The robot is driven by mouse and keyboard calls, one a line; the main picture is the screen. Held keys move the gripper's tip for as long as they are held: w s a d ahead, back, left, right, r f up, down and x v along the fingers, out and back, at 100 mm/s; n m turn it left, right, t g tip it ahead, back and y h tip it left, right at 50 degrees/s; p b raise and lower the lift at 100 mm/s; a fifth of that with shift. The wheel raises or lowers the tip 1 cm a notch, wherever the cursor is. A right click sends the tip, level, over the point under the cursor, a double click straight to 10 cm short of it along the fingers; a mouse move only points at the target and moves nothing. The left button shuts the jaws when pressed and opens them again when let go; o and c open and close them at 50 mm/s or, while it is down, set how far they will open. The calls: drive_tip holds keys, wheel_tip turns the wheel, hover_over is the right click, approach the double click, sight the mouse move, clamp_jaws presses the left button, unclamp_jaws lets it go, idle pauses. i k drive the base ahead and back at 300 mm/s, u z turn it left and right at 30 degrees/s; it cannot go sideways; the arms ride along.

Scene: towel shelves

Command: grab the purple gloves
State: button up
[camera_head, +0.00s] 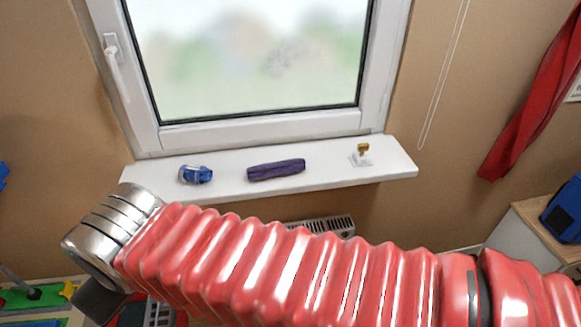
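A long purple bundle (276,170) lies on the white window sill, near its middle. It is the only purple thing in view; its shape is like a soft roll, and I cannot make out separate gloves. My red ribbed arm crosses the lower part of the view, below the sill, and ends at the left in a silver wrist. A dark part of my gripper (101,302) shows under the wrist, to the lower left of the purple bundle and apart from it. The fingertips are not clearly visible, so its opening cannot be told.
The sill (225,166) also holds a blue-and-silver object (196,175) on the left and a small white-and-gold object (361,154) on the right. A closed window (145,130) stands behind. A radiator (328,226) is below. A red cloth (535,100) hangs at the right.

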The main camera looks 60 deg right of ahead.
sight(263, 171)
drive_tip(key=z, duration=1.6)
drive_tip(key=k, duration=0.95)
drive_tip(key=z, duration=0.25)
drive_tip(key=i, duration=1.05)
drive_tip(key=u, duration=0.05)
